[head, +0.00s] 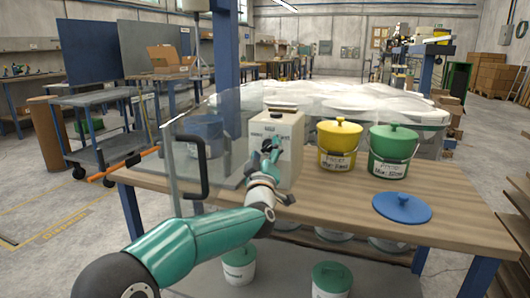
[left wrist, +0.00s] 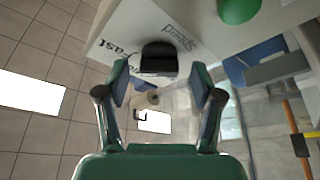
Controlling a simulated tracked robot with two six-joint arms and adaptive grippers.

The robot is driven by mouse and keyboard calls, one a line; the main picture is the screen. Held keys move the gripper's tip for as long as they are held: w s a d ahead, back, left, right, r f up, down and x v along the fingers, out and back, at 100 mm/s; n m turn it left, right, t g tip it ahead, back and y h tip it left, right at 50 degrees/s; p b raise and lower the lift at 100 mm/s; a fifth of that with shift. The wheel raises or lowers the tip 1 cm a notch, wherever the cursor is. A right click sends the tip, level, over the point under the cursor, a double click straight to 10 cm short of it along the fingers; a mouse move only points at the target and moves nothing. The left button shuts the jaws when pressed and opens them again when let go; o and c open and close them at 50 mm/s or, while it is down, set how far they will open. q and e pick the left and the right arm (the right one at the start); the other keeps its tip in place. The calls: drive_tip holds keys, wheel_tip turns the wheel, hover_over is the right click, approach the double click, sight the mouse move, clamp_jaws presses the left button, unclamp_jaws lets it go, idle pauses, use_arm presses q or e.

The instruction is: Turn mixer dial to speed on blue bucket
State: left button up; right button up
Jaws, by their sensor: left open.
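The mixer is a white box (head: 283,128) on the wooden table, with the printed words "Speed" and "Fast" showing in the left wrist view (left wrist: 128,30). Its black dial (left wrist: 159,58) shows there near the fingertips, with a green round button (left wrist: 238,10) to the upper right. My left gripper (head: 271,146) is in front of the box; in the left wrist view (left wrist: 160,82) its fingers are open, one toward each side of the dial. I cannot tell whether they touch it. The blue bucket (head: 206,134) stands left of the box, behind a clear panel. My right gripper is not in view.
A yellow bucket (head: 339,145) and a green bucket (head: 391,150) stand lidded right of the mixer. A blue lid (head: 402,207) lies on the table (head: 455,232). The clear panel has a black handle (head: 194,168). More buckets stand below the tabletop.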

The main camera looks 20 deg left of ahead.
use_arm(q)
drive_tip(key=c, duration=1.1)
drive_tip(key=shift+c, duration=0.2)
